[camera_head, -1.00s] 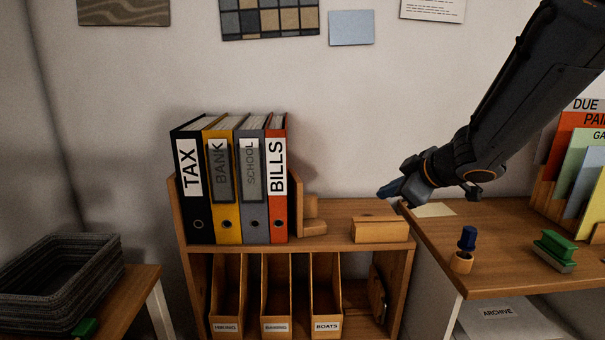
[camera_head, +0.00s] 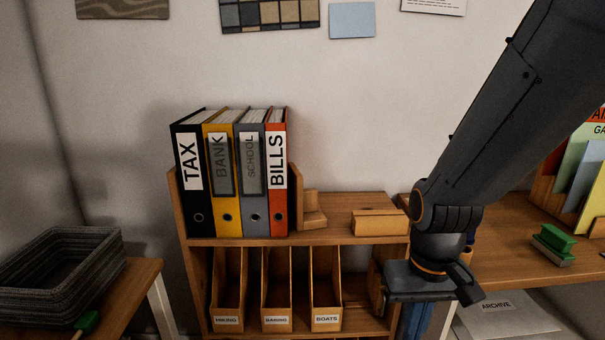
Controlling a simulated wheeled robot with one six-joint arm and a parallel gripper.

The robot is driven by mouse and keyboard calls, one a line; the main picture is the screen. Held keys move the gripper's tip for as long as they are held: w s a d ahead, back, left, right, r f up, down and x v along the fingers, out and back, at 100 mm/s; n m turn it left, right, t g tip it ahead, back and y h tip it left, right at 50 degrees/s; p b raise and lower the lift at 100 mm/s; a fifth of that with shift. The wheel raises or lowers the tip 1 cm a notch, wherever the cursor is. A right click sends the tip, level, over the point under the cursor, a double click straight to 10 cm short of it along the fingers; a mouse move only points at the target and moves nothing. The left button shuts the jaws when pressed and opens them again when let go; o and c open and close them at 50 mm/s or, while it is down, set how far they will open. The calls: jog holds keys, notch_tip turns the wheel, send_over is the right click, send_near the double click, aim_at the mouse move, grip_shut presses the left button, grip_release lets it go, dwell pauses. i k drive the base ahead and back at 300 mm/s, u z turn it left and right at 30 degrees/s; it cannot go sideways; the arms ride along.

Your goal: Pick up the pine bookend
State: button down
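A light wooden L-shaped bookend (camera_head: 312,212) stands on the shelf top, just right of the red BILLS binder; it looks like the pine bookend. A low wooden block (camera_head: 379,223) sits further right on the same top. Another wooden piece (camera_head: 375,287) leans in the lower right compartment, partly hidden by my gripper.
Several binders (camera_head: 228,180) stand upright left of the bookend. Labelled file boxes (camera_head: 276,290) fill the lower shelf. A desk (camera_head: 505,260) with a green stapler-like object (camera_head: 553,243) is at right. A dark basket (camera_head: 60,270) is on the left table. Shelf top between bookend and block is clear.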

aim_at(305, 214)
jog(key=u, duration=3.1)
jog(key=k, duration=1.35)
jog(key=z, duration=1.5)
jog(key=i, duration=0.5)
jog(key=z, duration=0.05)
